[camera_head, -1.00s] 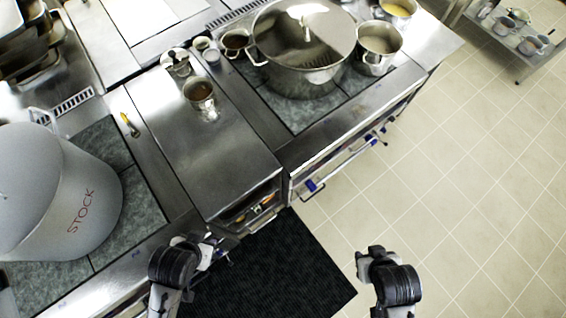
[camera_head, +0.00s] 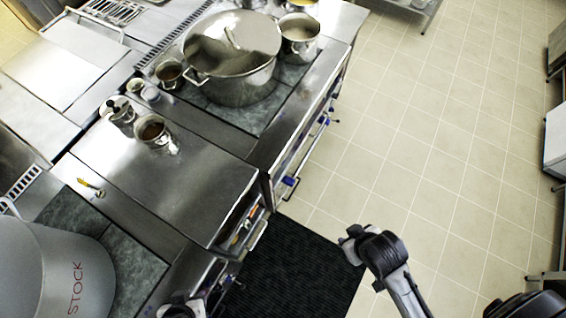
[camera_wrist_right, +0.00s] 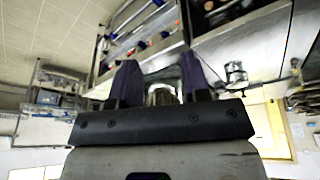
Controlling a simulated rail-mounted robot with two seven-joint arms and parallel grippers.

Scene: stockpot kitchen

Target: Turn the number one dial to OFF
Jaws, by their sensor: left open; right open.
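I cannot make out a dial marked number one or its OFF mark in either view. The stove front (camera_head: 306,138), below the large lidded pot, carries a rail and small blue parts, too small to read. My left gripper (camera_head: 212,297) is at the bottom edge of the head view, partly cut off, by the near counter front. My right gripper (camera_wrist_right: 161,84) shows two dark fingers spread apart with nothing held between them. In the head view my right arm's end hangs over the floor, right of the black mat, apart from the stove.
The large lidded pot (camera_head: 232,72) and a smaller pot (camera_head: 299,38) stand on the far hob. A grey STOCK pot (camera_head: 85,270) stands at lower left. A metal cup (camera_head: 152,132) sits on the steel counter (camera_head: 180,175). The tiled floor (camera_head: 430,130) right of the black mat (camera_head: 295,265) is clear.

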